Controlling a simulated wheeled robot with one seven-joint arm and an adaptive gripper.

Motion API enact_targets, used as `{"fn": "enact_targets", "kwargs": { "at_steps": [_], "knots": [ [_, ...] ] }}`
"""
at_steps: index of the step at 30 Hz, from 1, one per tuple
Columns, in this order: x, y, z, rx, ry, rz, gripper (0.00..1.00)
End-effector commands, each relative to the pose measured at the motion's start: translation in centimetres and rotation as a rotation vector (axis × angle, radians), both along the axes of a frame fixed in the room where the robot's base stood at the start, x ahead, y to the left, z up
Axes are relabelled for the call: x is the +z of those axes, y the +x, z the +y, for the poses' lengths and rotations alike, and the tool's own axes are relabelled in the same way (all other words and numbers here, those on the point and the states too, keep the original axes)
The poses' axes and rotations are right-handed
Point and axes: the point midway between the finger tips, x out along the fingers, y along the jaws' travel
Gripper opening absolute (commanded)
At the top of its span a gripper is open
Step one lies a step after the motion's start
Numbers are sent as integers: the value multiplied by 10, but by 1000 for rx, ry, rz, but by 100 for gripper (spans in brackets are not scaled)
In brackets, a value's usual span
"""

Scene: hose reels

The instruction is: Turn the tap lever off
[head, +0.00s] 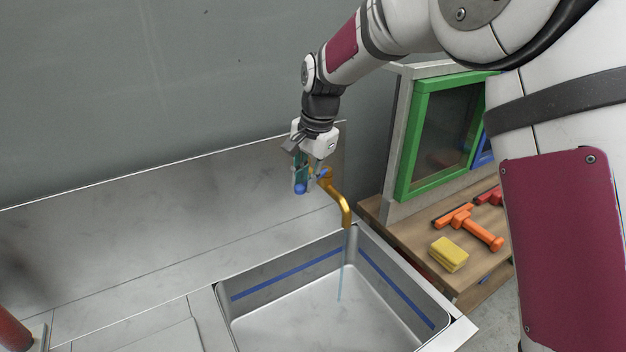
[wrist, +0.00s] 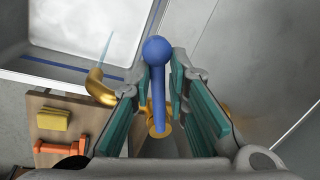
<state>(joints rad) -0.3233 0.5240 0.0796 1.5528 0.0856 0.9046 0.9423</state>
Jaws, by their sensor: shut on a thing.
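The tap is a gold spout (head: 343,207) on the back wall, curving down over the sink (head: 222,308). A thin stream of water (head: 341,278) falls from it into the basin. The tap lever is a blue rod with a ball end (head: 300,188). In the wrist view the lever (wrist: 158,88) stands between the teal finger pads, rising from a gold base. My gripper (head: 306,172) is shut on the lever, and its fingers hide part of it in the head view. The spout also shows in the wrist view (wrist: 99,88), left of the fingers.
A wooden bench (head: 392,236) right of the sink holds a yellow sponge (head: 449,254) and orange squeegee (head: 484,233). A green-framed window panel (head: 413,138) stands behind them. A red cylinder (head: 10,330) is at the lower left.

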Motion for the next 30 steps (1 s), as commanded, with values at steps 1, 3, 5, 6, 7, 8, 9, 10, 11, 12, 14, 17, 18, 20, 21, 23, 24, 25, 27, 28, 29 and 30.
{"fn": "enact_targets", "kwargs": {
  "at_steps": [1, 3, 5, 6, 7, 8, 9, 10, 11, 12, 14, 17, 18, 20, 21, 23, 24, 25, 27, 28, 29, 30],
  "knots": [
    [2, 3, 6, -35, 2, -8, 0],
    [2, 5, 10, -91, 2, -7, 0],
    [2, 8, 13, -137, 2, -7, 0],
    [2, 10, 14, -167, 3, -8, 0],
    [2, 11, 15, -189, 3, -7, 0],
    [2, 12, 17, -209, 3, -8, 0],
    [2, 13, 18, -234, 2, -7, 0],
    [2, 15, 19, -253, 3, -7, 0],
    [2, 16, 20, -270, 3, -8, 0],
    [2, 17, 21, -290, 4, -8, 0],
    [2, 19, 22, -319, 4, -8, 0],
    [2, 21, 24, -356, 4, -8, 0],
    [2, 22, 25, -368, 4, -7, 0],
    [2, 23, 25, -381, 5, -7, 0],
    [2, 24, 25, -388, 4, -7, 0],
    [2, 24, 26, -395, 4, -7, 0],
    [2, 24, 26, -398, 4, -6, 0],
    [2, 24, 26, -400, 4, -7, 0],
    [2, 24, 26, -402, 4, -6, 0],
    [2, 25, 26, -403, 4, -6, 0],
    [2, 25, 26, -403, 4, -6, 0],
    [2, 25, 25, -403, 4, -6, 0]
  ]
}}
